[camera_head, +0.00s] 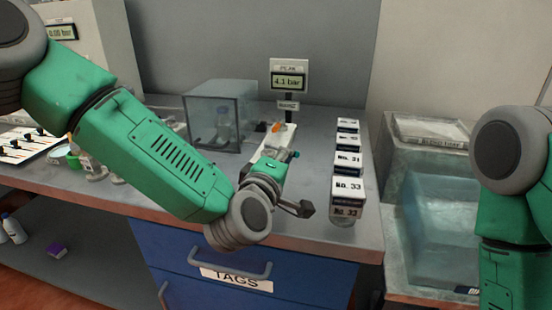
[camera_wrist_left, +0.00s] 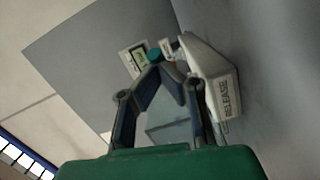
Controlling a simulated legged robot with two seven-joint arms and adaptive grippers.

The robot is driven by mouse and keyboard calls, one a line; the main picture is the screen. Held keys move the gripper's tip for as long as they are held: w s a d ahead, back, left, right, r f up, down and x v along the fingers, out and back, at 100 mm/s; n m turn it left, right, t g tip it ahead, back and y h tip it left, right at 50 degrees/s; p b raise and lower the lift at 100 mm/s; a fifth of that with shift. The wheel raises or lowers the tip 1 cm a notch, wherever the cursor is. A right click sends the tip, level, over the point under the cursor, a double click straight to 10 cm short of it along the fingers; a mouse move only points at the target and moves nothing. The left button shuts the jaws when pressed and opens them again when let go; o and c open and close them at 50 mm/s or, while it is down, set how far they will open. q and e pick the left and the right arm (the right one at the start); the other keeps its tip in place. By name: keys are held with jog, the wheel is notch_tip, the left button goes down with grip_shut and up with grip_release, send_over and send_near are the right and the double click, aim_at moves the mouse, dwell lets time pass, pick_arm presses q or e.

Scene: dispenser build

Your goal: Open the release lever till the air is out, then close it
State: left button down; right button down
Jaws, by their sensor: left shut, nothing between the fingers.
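The release unit (camera_wrist_left: 212,80) is a pale box lettered RELEASE in the left wrist view; in the head view its pale top (camera_head: 262,146) shows behind my left wrist. An orange part (camera_head: 277,127) stands at its far end, and a teal part (camera_head: 295,155) shows at its near right. The teal part (camera_wrist_left: 155,55) also shows just beyond my fingertips in the wrist view. My left gripper (camera_wrist_left: 172,68) is shut and empty, close beside the box; contact cannot be told. A display (camera_head: 289,81) marked PEAK reads 4.1 bar. My right gripper is out of view.
A row of numbered boxes (camera_head: 347,160) stands to the right of the unit. A clear tank with a bottle (camera_head: 222,124) is behind left. A water basin (camera_head: 440,215) lies right, near my right arm. A blue drawer labelled TAGS (camera_head: 238,278) is below the bench's front edge.

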pick_arm(q)
jog(key=shift+w+d, duration=0.4)
jog(key=shift+d, duration=0.3)
jog(key=shift+w, duration=0.1)
